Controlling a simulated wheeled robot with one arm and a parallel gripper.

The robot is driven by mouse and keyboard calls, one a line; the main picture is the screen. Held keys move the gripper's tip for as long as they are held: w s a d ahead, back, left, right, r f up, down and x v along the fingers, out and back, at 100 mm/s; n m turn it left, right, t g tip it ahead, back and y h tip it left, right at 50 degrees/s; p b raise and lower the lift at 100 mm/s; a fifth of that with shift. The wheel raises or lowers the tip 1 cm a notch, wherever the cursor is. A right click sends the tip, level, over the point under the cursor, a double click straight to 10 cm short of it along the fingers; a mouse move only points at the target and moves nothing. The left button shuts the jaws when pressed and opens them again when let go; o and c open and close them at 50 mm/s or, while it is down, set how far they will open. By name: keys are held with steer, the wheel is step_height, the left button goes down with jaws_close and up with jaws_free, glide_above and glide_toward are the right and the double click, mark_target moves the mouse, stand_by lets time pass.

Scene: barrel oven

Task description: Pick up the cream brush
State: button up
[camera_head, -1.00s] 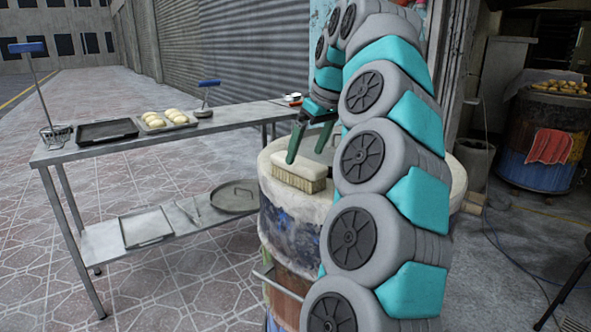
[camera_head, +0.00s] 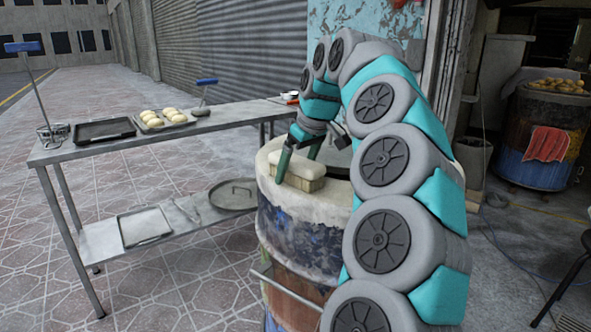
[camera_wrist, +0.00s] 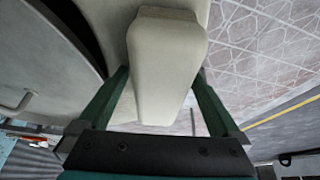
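The cream brush (camera_head: 306,172) lies on the white rim on top of the barrel oven (camera_head: 300,228), with its smooth cream back up. My gripper (camera_head: 294,168) is lowered over it. In the wrist view the brush back (camera_wrist: 165,60) runs between the two green fingers of my gripper (camera_wrist: 163,72), one on each side. Gaps show between the fingers and the narrower near end of the brush. The fingertips are partly hidden by the brush, and whether they touch its sides cannot be seen.
A metal table (camera_head: 235,124) at the left holds a dark tray (camera_head: 104,129), a tray of buns and blue-handled tools. Its lower shelf holds a flat tray and a round lid (camera_head: 232,194). Another barrel (camera_head: 545,120) stands at the back right.

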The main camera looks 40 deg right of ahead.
mark_target(294, 158)
steer(key=c, duration=1.5)
steer(key=shift+r, duration=0.2)
steer(key=shift+r, duration=1.65)
steer(key=s+b, duration=0.1)
steer(key=s, duration=0.4)
steer(key=s+r, duration=0.1)
steer(key=s, duration=0.4)
steer(key=s+b, duration=0.1)
steer(key=s, duration=0.5)
steer(key=shift+d+r+b, duration=0.2)
steer(key=shift+d+b, duration=0.1)
steer(key=shift+d, duration=0.1)
